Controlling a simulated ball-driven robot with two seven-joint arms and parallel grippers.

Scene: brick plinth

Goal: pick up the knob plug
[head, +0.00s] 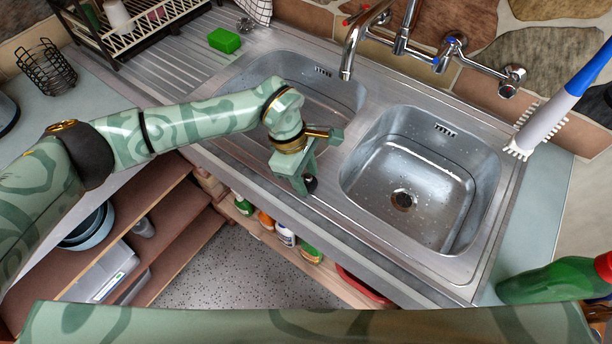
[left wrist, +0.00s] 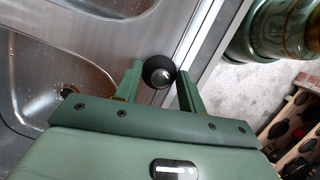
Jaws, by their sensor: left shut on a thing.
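The knob plug (left wrist: 158,72) is a dark round piece with a shiny metal knob in its middle. In the left wrist view it sits between the two green fingers of my left gripper (left wrist: 160,84), which is shut on it. In the head view my left gripper (head: 299,184) is over the front edge of the sink unit, in front of the divider between the basins. The plug (head: 311,184) shows there as a small dark shape at the fingertips. I cannot tell whether it touches the steel below. My right gripper is not in view.
The steel sink unit has a right basin (head: 420,190) and a left basin (head: 335,95), with a tap (head: 350,50) behind. A green sponge (head: 224,40) lies on the drainboard. A green bottle (head: 550,280) lies at right. Open shelves with bottles are below.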

